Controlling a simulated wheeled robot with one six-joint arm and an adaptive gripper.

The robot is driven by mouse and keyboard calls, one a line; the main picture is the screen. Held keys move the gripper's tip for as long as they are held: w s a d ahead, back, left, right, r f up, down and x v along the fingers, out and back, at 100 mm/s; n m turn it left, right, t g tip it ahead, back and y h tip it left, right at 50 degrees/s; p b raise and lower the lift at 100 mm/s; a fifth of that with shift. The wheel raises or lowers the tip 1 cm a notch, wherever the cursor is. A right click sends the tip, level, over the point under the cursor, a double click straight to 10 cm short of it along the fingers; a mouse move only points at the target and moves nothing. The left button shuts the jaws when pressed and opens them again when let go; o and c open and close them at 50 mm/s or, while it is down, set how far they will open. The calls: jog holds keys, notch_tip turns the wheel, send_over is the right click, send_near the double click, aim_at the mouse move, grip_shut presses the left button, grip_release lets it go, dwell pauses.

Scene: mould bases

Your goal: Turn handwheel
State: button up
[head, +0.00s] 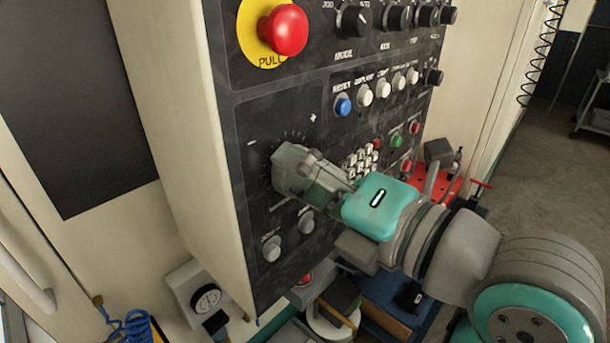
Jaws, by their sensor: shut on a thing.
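My gripper (287,168) reaches in from the right to the black control panel (262,112). Its fingers are shut at the round dial scale with minus and plus marks, where the handwheel sits. The fingers hide the handwheel almost wholly, so its turn angle cannot be read. The grey fingers lie close against the panel face. The teal gripper body (380,205) stands off the panel to the right.
A red emergency button (284,30) is above the gripper. Several selector knobs (352,20) and push buttons (343,106) are above right. Two grey knobs (271,248) are just below.

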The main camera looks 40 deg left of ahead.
dwell(0.4)
jog(key=o, duration=1.2)
jog(key=shift+c, duration=0.2)
jog(key=s+d, duration=0.1)
jog(key=d, duration=1.1)
jog(key=shift+s+r, duration=0.15)
jog(key=shift+r, duration=0.05)
